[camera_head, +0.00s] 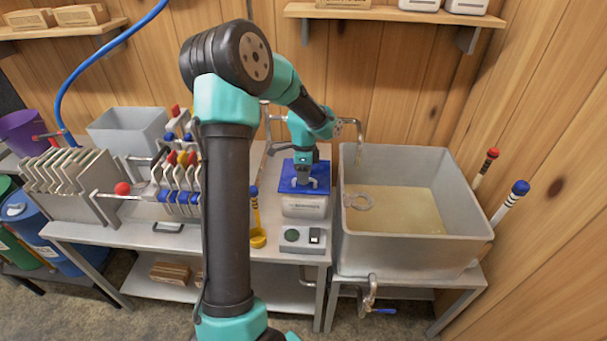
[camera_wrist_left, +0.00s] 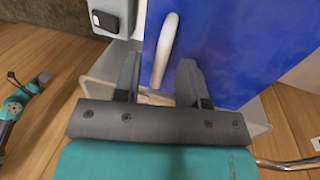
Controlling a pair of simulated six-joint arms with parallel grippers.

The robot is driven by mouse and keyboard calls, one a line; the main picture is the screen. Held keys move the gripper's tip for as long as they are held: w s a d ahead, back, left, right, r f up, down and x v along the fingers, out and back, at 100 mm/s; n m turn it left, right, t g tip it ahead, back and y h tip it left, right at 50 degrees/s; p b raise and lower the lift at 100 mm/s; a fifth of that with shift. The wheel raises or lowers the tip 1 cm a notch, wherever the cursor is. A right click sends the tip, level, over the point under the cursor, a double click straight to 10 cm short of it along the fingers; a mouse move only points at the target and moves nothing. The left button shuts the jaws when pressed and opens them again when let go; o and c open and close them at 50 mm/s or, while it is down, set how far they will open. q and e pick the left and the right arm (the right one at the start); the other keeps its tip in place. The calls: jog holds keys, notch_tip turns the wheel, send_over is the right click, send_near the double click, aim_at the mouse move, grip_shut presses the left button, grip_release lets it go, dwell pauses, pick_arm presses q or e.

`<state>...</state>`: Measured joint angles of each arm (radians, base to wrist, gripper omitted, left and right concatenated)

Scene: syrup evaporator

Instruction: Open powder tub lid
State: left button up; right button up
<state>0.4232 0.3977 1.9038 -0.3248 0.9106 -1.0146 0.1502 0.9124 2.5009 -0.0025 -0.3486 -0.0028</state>
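The powder tub (camera_head: 303,207) is a white box with a label, standing on the metal bench in the head view. Its blue lid (camera_head: 319,182) lies over the top and looks closed. In the left wrist view the blue lid (camera_wrist_left: 235,50) fills the upper right, with a pale curved handle (camera_wrist_left: 168,40) on it. My left gripper (camera_head: 303,178) is over the lid. Its fingers (camera_wrist_left: 158,78) are apart, and the handle's lower end lies in line with the gap between them. I see nothing gripped. Contact with the handle cannot be told.
A grey switch box (camera_head: 302,240) stands in front of the tub. A large metal pan (camera_head: 410,250) is close on the right. A yellow ladle (camera_head: 257,237) and a filter press (camera_head: 177,180) are to the left. A small teal and black arm part (camera_wrist_left: 15,105) shows in the wrist view.

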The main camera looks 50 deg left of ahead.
pick_arm(q)
jog(key=shift+c, duration=0.4)
grip_shut()
jog(key=shift+a+r, duration=0.1)
